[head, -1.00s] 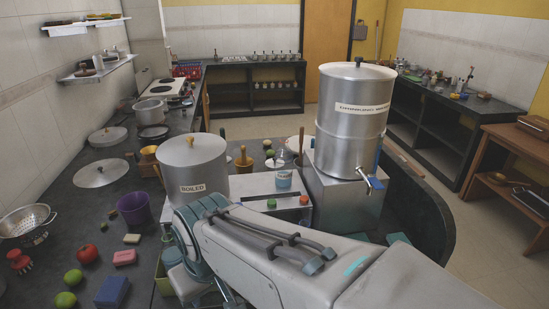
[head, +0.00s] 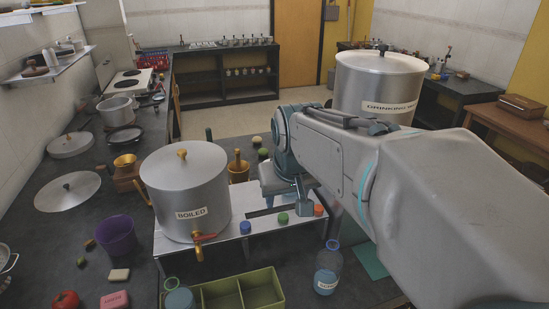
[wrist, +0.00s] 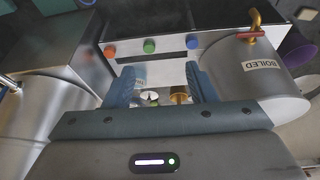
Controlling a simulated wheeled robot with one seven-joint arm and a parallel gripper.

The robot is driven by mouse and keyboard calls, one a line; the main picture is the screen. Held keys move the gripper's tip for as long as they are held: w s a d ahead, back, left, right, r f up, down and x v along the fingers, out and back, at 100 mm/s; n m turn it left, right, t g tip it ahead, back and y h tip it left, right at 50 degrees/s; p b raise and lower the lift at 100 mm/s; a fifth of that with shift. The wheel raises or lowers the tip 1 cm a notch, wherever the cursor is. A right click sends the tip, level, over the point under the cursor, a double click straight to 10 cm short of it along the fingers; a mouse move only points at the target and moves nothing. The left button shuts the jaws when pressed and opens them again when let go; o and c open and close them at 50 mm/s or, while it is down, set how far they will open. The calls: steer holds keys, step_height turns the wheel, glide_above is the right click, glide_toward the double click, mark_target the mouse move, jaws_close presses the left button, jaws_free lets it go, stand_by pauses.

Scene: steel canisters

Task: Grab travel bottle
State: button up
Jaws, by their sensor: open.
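My gripper (wrist: 160,72) is open, its two blue-grey fingers spread apart in the wrist view.
The metal stand (head: 270,235) with coloured knobs carries the BOILED canister (head: 186,190). The drinking-water canister (head: 375,85) is at the right, behind my arm. A green divided tray (head: 228,292) sits in front.

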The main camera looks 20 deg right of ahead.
steer(key=w+d+r+m+t, duration=0.1)
steer(key=w+d+r, duration=0.3)
steer(key=w, duration=0.6)
steer(key=w+d+r+m+t, duration=0.1)
steer(key=w+d+r, duration=0.2)
steer(key=w+d, duration=0.5)
steer(key=shift+h, duration=0.4)
steer(key=x, duration=0.4)
steer(key=w+a+p+x, duration=0.1)
steer(key=x, duration=0.4)
steer(key=a+x, duration=0.1)
steer(key=x, duration=0.4)
steer(key=shift+w+r, duration=0.25)
steer(key=shift+w, duration=0.1)
jaws_close()
